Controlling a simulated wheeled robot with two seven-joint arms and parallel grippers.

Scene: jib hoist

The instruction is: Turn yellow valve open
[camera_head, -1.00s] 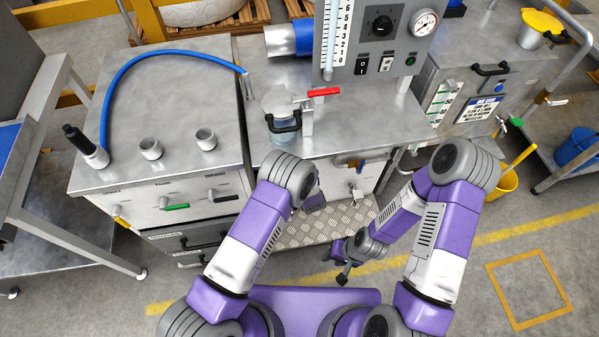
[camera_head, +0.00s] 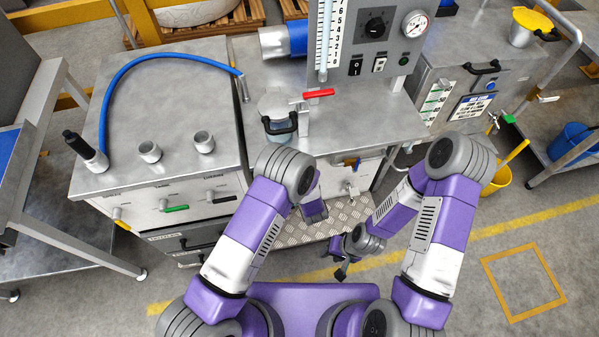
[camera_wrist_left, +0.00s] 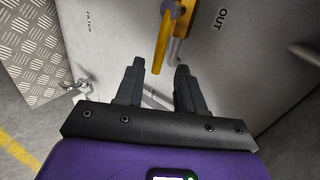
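The yellow valve handle (camera_wrist_left: 165,42) shows in the left wrist view as a long upright lever below a round grey pivot, on a grey panel with an "OUT" label. A darker yellow bar stands just right of it. My left gripper (camera_wrist_left: 160,86) is open, its dark fingers apart, with the handle's lower end ahead of the gap between the fingertips. I see no contact. In the head view the left gripper is hidden behind its own arm. My right gripper (camera_head: 341,259) hangs low over the floor, apart from everything, with its fingers apart.
A red lever (camera_head: 319,93) sits above the steel bench (camera_head: 380,125). A green handle (camera_head: 175,209) is on the left cabinet. A small tap (camera_wrist_left: 75,88) and checkered plate (camera_wrist_left: 28,50) lie left in the wrist view.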

